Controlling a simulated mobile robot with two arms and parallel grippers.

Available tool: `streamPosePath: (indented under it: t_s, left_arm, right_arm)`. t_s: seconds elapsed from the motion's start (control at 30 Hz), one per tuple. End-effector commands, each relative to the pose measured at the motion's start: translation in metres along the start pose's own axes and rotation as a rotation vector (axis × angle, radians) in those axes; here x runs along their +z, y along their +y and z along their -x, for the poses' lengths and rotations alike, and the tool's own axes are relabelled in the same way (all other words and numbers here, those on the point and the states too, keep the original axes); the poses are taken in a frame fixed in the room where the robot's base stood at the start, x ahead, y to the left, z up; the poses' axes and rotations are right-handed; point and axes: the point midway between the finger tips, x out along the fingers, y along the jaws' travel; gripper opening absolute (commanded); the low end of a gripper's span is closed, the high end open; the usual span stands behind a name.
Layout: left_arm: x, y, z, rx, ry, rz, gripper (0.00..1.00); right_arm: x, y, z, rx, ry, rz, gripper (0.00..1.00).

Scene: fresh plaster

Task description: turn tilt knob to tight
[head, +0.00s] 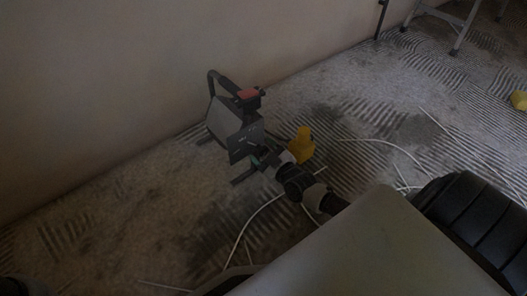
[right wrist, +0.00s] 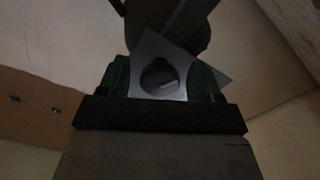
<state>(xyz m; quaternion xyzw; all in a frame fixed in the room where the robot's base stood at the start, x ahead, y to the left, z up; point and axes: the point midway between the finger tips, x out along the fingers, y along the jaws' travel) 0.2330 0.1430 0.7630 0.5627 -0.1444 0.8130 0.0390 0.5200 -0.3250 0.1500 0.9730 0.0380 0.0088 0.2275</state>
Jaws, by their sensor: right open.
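A dark work light (head: 236,128) with a black tube frame, a handle and a red patch on top stands on the floor near the wall. My right gripper (head: 256,160) is at the lamp's side facing me. In the right wrist view its two green fingertips stand apart, with a dark round knob (right wrist: 159,75) on a grey plate (right wrist: 150,50) between them. I cannot tell whether the fingers touch the knob. The knob's setting does not show, and in the head view the gripper hides it.
A yellow object (head: 302,145) stands close beside my right arm. White cables (head: 390,150) lie across the ridged floor. A stepladder (head: 460,30) stands at the back right. The wall (head: 120,90) is close behind the lamp. The floor at left is mostly clear.

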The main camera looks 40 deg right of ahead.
Motion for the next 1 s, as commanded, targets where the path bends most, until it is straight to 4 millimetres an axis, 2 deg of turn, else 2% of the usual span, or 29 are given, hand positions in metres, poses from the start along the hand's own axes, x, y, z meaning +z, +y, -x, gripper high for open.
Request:
streamPosePath:
  t_s: [0.13, 0.47, 0.77, 1.0]
  left_arm:
    - [0.000, 0.000, -0.001, 0.000, 0.000, 0.000, 0.39]
    - [0.000, 0.000, 0.000, 0.000, 0.000, 0.000, 0.39]
    - [0.001, -0.001, -0.004, 0.000, -0.001, 0.000, 0.39]
    - [0.005, -0.003, -0.012, 0.000, -0.001, 0.000, 0.39]
  right_arm:
    - [0.000, 0.000, 0.000, 0.000, 0.000, 0.000, 0.65]
    - [0.000, 0.000, 0.000, 0.000, 0.000, 0.000, 0.16]
    - [-0.001, 0.000, 0.000, -0.001, -0.001, -0.039, 0.16]
    - [-0.002, 0.001, 0.000, -0.001, 0.000, -0.175, 0.16]
